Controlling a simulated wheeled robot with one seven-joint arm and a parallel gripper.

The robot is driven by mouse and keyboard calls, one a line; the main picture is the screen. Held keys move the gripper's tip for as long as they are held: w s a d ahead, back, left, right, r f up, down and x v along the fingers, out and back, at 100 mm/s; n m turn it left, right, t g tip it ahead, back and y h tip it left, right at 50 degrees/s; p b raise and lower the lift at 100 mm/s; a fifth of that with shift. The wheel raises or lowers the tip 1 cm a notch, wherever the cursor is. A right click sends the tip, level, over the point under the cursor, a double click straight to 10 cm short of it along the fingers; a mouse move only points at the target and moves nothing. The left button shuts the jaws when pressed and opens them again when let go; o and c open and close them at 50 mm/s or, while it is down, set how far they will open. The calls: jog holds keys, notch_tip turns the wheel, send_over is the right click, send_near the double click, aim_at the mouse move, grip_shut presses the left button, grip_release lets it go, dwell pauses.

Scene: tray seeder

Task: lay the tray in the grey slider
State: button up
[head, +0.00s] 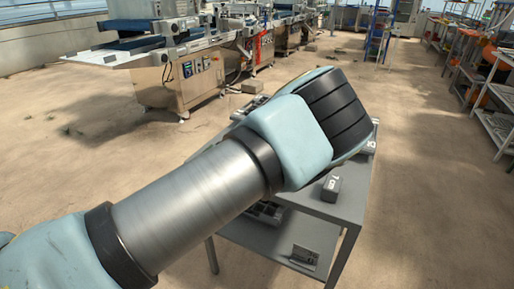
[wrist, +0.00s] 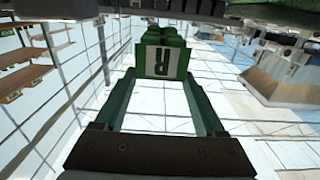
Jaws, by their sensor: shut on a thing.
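I cannot pick out the grey slider for certain.
A grey table (head: 345,208) stands under my arm, with small numbered grey blocks (head: 331,187) on top and another block (head: 304,255) on its lower shelf. Shelving (head: 495,125) lines the right side. The sandy floor between table and machine is mostly clear.

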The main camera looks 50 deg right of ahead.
jog(key=shift+f, duration=2.95)
jog(key=o, duration=1.2)
jog(key=shift+f, duration=0.1)
jog(key=shift+a, duration=0.1)
jog(key=b+v, duration=0.1)
jog(key=v, duration=1.1)
jog(key=shift+b, duration=0.3)
